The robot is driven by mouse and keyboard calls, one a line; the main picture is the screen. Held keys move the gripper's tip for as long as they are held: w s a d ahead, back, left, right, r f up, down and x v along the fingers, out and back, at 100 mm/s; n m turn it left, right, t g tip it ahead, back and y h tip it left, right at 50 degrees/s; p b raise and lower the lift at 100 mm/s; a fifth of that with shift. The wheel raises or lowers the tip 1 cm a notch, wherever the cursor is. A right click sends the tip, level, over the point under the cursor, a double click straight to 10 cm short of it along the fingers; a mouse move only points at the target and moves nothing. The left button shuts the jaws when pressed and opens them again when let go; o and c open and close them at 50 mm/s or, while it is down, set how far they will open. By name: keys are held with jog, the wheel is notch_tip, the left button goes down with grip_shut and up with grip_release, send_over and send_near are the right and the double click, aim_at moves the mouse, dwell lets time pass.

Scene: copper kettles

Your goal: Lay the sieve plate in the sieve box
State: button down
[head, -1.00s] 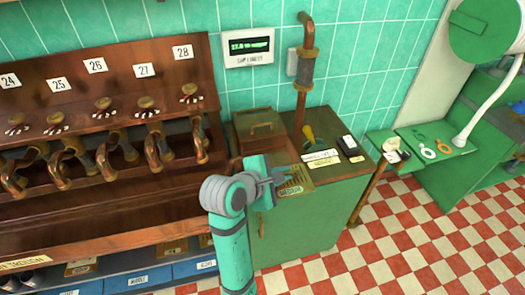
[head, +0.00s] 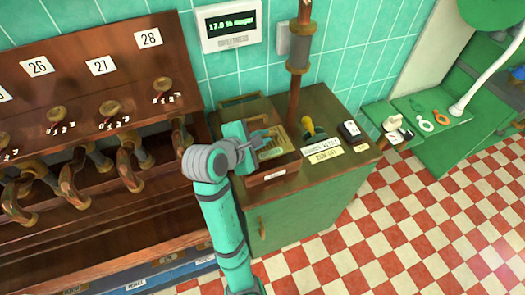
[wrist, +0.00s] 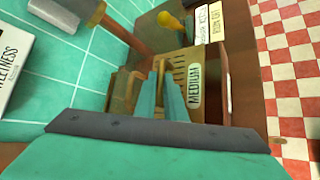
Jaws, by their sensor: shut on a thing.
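My gripper (head: 260,141) is shut on the sieve plate (head: 274,146), a brassy slotted plate. The wrist view shows the plate (wrist: 181,73) between and beyond the fingers, with slots and a label reading MEDIUM. The sieve box (head: 270,179) is a brown wooden box with a small pale label, on the left of the green cabinet's top. The plate is over or within the box's opening. I cannot tell whether it touches the box floor. The gripper and arm hide the box's left part.
A copper pipe (head: 298,85) rises behind. The numbered wooden rack (head: 90,65) is close on the left.

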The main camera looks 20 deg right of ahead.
aim_at(262, 153)
notch_tip(262, 153, down, 8)
jog(key=shift+w+r, duration=0.1)
jog(key=shift+r, duration=0.15)
jog(key=c, duration=1.9)
grip_release()
jog(key=shift+o, duration=0.3)
jog(key=shift+s, duration=0.25)
jog(key=v, duration=1)
jog(key=shift+a+r, duration=0.2)
jog(key=shift+a, duration=0.2)
jog(key=shift+s+a+r, duration=0.1)
jog(key=shift+s+r, duration=0.25)
jog(key=shift+s, duration=0.15)
jog(key=shift+w+a, duration=0.1)
jog(key=shift+a, duration=0.05)
